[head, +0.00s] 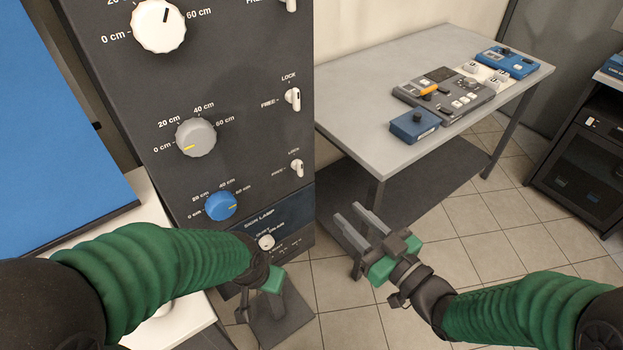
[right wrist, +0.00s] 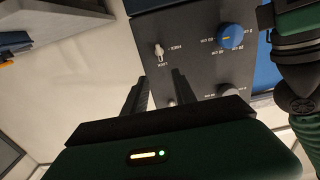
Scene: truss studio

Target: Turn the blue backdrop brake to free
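The blue backdrop brake (head: 297,168) is a small white lever on the dark control panel, right of the blue knob (head: 221,206). Its handle stands upright toward the LOCK label, with FREE printed to its left. The lever also shows, upside down, in the right wrist view (right wrist: 158,52), near the blue knob (right wrist: 230,37). My right gripper (head: 347,212) is open and empty, right of and below the lever, apart from the panel. Its two fingers show in the right wrist view (right wrist: 158,82). My left gripper (head: 262,290) is low before the panel; its fingers are unclear.
A grey brake lever (head: 292,98) and grey knob (head: 196,137) sit above the blue row. A white knob (head: 158,26) is higher. A sign lamp knob (head: 266,242) is below. A grey table (head: 360,88) with consoles stands right; tiled floor lies before it.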

